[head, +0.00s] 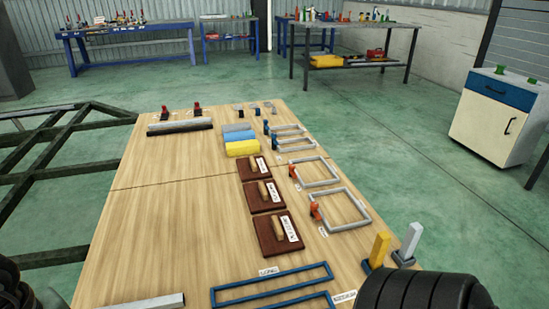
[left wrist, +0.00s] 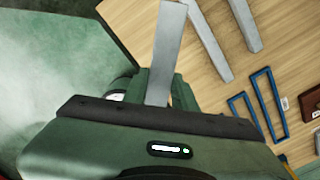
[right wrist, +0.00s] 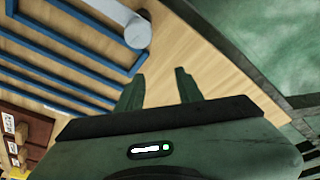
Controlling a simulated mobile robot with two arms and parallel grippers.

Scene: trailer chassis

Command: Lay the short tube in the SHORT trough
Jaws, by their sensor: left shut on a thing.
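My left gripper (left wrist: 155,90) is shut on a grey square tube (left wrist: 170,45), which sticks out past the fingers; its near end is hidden. Two more grey tubes lie on the table in the left wrist view, one nearer (left wrist: 210,42) and one at the top edge (left wrist: 243,22). Blue rectangular troughs (left wrist: 265,75) lie to their right. In the head view the long blue trough (head: 270,285) has a LONG label; no SHORT label is readable. My right gripper (right wrist: 158,88) is open and empty over the table, near several blue trough rails (right wrist: 75,52).
Brown blocks with wooden handles (head: 272,232), grey frames (head: 340,210) and upright yellow (head: 378,248) and white (head: 411,240) posts occupy the table's right side. A grey round-ended piece (right wrist: 136,34) is close to my right gripper. The table's left middle (head: 165,235) is bare.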

